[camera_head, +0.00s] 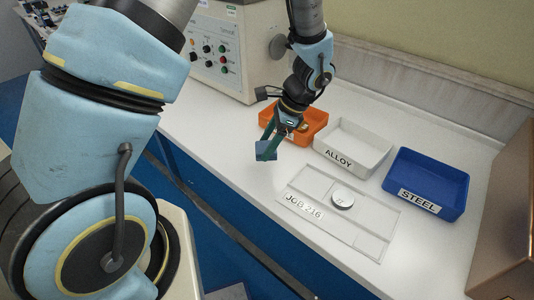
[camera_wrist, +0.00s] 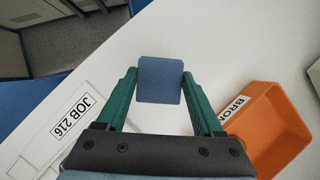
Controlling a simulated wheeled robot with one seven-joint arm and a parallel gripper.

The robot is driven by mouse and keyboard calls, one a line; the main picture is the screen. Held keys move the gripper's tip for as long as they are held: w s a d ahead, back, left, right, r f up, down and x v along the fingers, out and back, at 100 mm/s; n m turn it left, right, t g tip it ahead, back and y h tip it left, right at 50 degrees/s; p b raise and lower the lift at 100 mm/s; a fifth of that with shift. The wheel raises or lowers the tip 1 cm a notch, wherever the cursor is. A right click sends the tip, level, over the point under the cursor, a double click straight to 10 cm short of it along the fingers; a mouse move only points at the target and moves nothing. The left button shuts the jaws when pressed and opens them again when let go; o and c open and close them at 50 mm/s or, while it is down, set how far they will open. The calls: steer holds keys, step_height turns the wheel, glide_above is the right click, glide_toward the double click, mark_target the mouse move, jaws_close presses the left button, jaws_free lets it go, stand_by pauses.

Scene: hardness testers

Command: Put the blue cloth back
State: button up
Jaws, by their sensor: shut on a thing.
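The blue cloth (camera_wrist: 160,80) shows as a small flat blue-grey square between the green fingertips of my gripper (camera_wrist: 160,88) in the wrist view. My gripper is shut on it. In the head view the cloth (camera_head: 266,150) hangs at the tips of my gripper (camera_head: 268,143), over the front part of the white bench, left of the JOB 216 board and in front of the orange tray. It appears held above the bench top; the exact height is hard to tell.
The orange tray (camera_head: 312,133), white ALLOY tray (camera_head: 340,158) and blue STEEL tray (camera_head: 418,190) stand in a row. A JOB 216 board (camera_head: 378,246) bears a round metal disc (camera_head: 342,200). A tester (camera_head: 232,72) stands at the back left. The bench's front left is clear.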

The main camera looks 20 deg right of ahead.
steer(key=shift+f+p, duration=0.35)
steer(key=shift+f, duration=1.65)
steer(key=shift+f, duration=0.15)
steer(key=o, duration=1.3)
steer(key=b+v, duration=0.3)
steer(key=v, duration=0.9)
steer(key=w+a+r+n+h, duration=0.1)
steer(key=a+r+n+h, duration=0.1)
steer(key=a+n, duration=0.8)
steer(key=w+a+r+n+h, duration=0.2)
steer(key=a+n, duration=0.8)
steer(key=a, duration=1)
steer(key=shift+a+r+h, duration=0.35)
steer(key=shift+r+h, duration=0.15)
steer(key=shift+r, duration=0.15)
